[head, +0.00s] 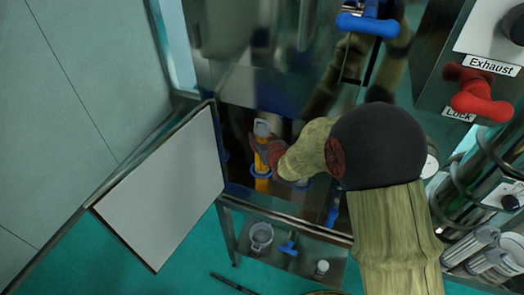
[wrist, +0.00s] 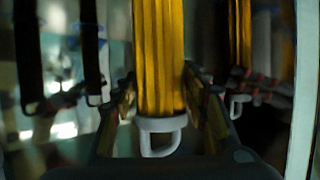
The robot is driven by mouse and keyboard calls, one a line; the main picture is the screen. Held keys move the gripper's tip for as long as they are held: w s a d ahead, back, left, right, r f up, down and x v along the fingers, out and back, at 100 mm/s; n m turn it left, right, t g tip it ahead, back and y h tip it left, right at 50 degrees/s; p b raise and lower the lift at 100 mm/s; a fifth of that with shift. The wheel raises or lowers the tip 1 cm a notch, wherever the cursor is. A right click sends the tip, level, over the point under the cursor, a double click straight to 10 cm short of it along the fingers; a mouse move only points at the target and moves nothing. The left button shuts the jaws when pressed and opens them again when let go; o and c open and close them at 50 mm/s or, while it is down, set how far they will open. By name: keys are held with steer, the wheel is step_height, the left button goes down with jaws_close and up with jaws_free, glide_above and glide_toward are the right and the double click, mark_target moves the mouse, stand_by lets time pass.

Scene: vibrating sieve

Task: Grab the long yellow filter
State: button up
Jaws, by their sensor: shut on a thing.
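The long yellow filter (head: 262,164) stands upright inside the steel cabinet, with its pale grey-white cap at the top. In the wrist view the filter (wrist: 160,62) is a ribbed yellow cylinder, and its pale cap with a loop handle is at the lower end of the picture. My gripper (head: 264,150) reaches in from the right. In the wrist view my gripper (wrist: 163,98) has one finger on each side of the filter, just beyond the cap, and is shut on it. A blue ring (head: 261,174) is around the filter's lower part; its base is hard to make out.
The white-panelled door (head: 160,190) stands open on the left. A lower shelf holds a grey cup (head: 261,236), a blue-handled part (head: 288,247) and a small white-capped container (head: 321,268). A blue handle (head: 368,22) is above the opening. Shiny walls show reflections.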

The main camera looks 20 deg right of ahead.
jaws_close()
steer(key=shift+r, duration=0.15)
